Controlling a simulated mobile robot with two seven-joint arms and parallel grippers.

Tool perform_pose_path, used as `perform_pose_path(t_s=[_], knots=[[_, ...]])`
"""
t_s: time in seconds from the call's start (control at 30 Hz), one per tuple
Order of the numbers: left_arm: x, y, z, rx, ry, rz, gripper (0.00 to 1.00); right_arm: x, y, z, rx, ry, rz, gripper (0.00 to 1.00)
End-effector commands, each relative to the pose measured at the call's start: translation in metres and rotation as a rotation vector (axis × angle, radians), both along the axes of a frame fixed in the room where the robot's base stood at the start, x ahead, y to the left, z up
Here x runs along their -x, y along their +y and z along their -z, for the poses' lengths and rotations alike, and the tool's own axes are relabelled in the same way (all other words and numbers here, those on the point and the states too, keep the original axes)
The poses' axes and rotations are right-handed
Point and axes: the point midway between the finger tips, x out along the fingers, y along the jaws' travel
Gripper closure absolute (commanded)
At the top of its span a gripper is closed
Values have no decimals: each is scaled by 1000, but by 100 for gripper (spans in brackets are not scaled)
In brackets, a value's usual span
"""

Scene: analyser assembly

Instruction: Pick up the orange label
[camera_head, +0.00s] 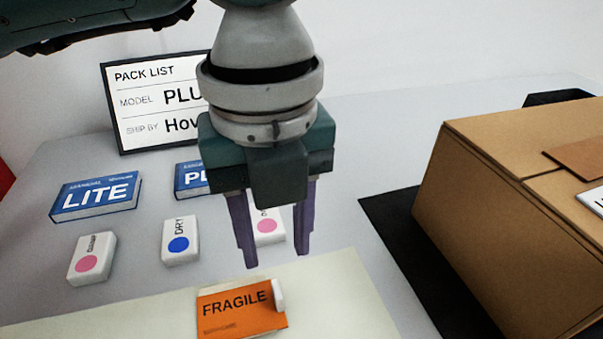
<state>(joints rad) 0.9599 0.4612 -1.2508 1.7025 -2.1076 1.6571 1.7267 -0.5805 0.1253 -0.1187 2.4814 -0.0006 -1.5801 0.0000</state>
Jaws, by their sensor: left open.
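The orange label (238,311), printed FRAGILE, lies flat on a pale cream sheet (350,290) at the bottom of the head view. A small white tab (279,296) stands at its right edge. My left gripper (278,255) points down, with its two purple fingers apart and nothing seen between them. Its fingertips appear just beyond the label's far edge in the picture, apart from it. My right gripper is not in view.
A pack list board (150,135) stands at the back, partly hidden by my arm. A LITE box (97,197), a partly hidden blue box (190,180) and white blocks (92,258) (181,240) (266,226) lie left. A cardboard box (500,230) stands on a black mat (395,215) at right.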

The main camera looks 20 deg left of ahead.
Motion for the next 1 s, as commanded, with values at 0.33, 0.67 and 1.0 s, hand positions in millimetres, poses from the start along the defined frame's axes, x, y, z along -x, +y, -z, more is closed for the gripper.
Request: perform_pose_path(t_s=[0.33,0.67,1.0], knots=[[4,4,44,1,4,2,55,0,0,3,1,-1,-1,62],[3,4,64,4,1,3,55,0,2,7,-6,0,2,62],[3,3,63,4,1,3,83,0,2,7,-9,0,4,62]])
